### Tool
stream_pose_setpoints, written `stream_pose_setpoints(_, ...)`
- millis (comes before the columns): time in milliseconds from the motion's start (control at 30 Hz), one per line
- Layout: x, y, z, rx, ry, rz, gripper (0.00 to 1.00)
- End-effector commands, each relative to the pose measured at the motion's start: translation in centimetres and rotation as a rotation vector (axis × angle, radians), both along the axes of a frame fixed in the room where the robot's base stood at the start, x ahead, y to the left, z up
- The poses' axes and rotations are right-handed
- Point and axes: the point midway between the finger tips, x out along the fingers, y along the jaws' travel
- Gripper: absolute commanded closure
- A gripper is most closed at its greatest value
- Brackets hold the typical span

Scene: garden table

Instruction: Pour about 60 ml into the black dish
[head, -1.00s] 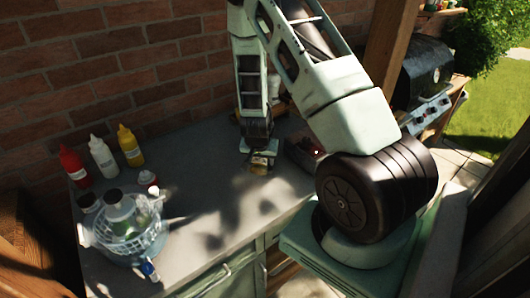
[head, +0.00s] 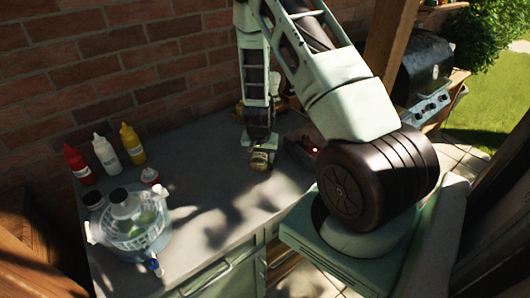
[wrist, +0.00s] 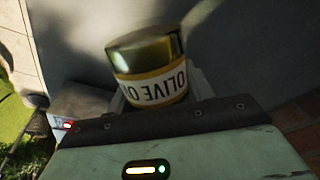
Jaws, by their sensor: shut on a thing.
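My gripper (head: 261,150) is shut on an olive oil container (wrist: 150,85) with a shiny gold-green top and a white label reading "OLIVE O…" upside down in the wrist view. In the head view the container (head: 259,161) is small, low over the grey counter near its back right part. I cannot tell whether it touches the counter or whether any liquid leaves it. I cannot make out the black dish for sure in either view. My arm hides part of the counter's right side.
Red (head: 79,165), white (head: 106,154) and yellow (head: 132,144) squeeze bottles stand at the back left of the counter (head: 205,180). A dark tray-like thing (head: 299,143) lies right of my gripper. The middle counter is clear.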

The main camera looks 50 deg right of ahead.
Motion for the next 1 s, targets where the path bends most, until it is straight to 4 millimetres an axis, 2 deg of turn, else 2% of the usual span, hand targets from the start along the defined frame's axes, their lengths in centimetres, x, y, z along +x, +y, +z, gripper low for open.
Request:
stream_pose_setpoints(300,0.02,-0.05,0.60,0.051,0.028,0.000,0.79)
stream_pose_setpoints(1000,-0.10,0.15,0.08,0.135,0.076,0.000,0.79)
